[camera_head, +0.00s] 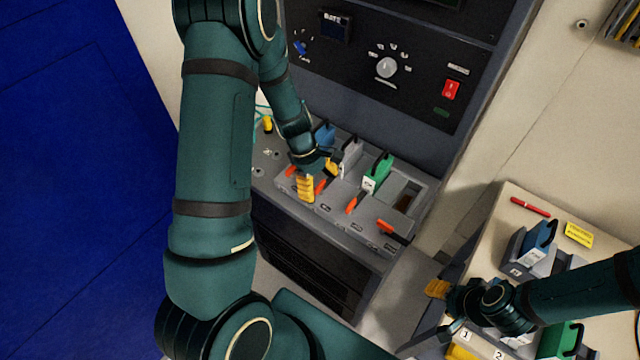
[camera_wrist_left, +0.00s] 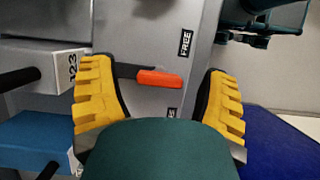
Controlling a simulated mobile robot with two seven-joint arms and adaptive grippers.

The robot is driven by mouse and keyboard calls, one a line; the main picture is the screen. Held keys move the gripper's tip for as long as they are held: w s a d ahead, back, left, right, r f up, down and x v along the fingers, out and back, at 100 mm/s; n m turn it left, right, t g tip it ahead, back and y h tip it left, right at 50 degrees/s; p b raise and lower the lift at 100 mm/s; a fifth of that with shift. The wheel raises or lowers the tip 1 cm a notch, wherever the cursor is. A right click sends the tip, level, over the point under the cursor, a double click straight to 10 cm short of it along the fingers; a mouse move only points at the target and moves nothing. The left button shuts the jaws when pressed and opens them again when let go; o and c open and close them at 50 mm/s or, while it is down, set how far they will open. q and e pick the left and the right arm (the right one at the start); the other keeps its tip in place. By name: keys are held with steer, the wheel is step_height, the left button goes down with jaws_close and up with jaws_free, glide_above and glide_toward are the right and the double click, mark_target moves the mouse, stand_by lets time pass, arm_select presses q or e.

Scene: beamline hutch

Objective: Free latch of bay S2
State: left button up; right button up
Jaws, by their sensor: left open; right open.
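The console ledge (camera_head: 330,218) holds bays with a blue module (camera_head: 325,136), a white module (camera_head: 350,157) and a green module (camera_head: 378,172); the rightmost bay is empty. Orange latch handles line its front. My left gripper (camera_head: 318,178) is open over the latch (camera_head: 321,186) in front of the white module. In the left wrist view this orange latch handle (camera_wrist_left: 160,79) lies between the yellow fingers (camera_wrist_left: 160,97), apparently untouched, below a FREE label (camera_wrist_left: 186,43). Bay numbers are unreadable. My right gripper (camera_head: 437,288) is open and empty beside the side table.
Other latches are in front of the green module (camera_head: 355,202) and the empty bay (camera_head: 388,228). A panel with a knob (camera_head: 387,67) and a red switch (camera_head: 451,89) rises behind. The side table (camera_head: 512,218) at right carries another blue module (camera_head: 540,240) and a red pen (camera_head: 530,206).

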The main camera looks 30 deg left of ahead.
arm_select(q)
steer(key=c, duration=1.2)
steer(key=shift+m, duration=0.4)
steer(key=m+g, duration=0.1)
steer(key=m, duration=0.1)
steer(key=shift+m+p, duration=0.35)
steer(key=shift+m, duration=0.05)
steer(key=m+g+y, duration=0.1)
steer(key=m, duration=0.3)
steer(key=shift+g, duration=0.4)
steer(key=m+y, duration=0.1)
steer(key=m, duration=0.1)
steer(key=m+g, duration=0.1)
steer(key=m, duration=0.2)
steer(key=shift+y, duration=0.4)
steer(key=m+y, duration=0.1)
steer(key=m, duration=0.4)
steer(key=shift+y+b, duration=0.3)
steer(key=shift+y, duration=0.1)
steer(key=shift+s, duration=0.1)
